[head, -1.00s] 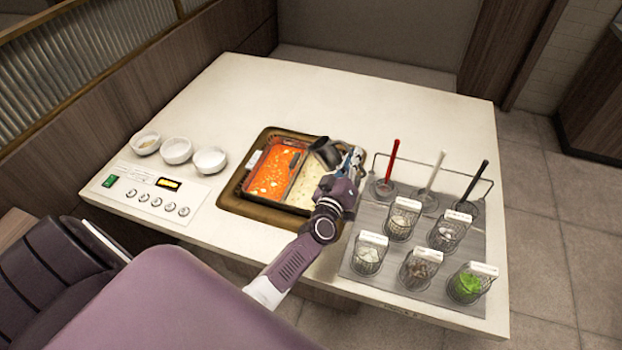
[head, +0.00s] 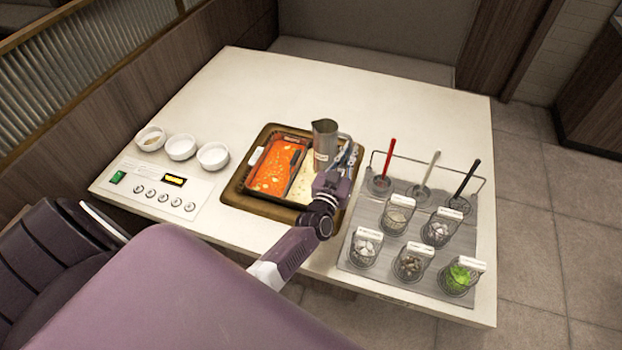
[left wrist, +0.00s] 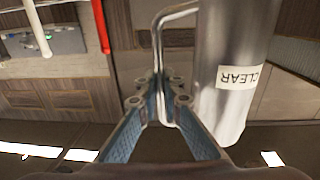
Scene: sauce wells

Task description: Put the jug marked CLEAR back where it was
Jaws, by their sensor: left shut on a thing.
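The metal jug (head: 325,140) is upright above the right part of the hotpot, near its far right edge. In the left wrist view the jug (left wrist: 228,45) shows its label CLEAR. My left gripper (head: 346,160) is shut on the jug's handle, and the left wrist view shows the fingertips (left wrist: 160,90) closed around the handle. The divided hotpot (head: 231,190) has red broth on the left and pale broth on the right. My right gripper is not in view.
A grey mat (head: 350,255) on the right holds several labelled wire baskets and a rack with red, white and black-handled ladles. Three white bowls (head: 181,147) and a control panel (head: 150,192) are at the left. The far tabletop (head: 300,85) is clear.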

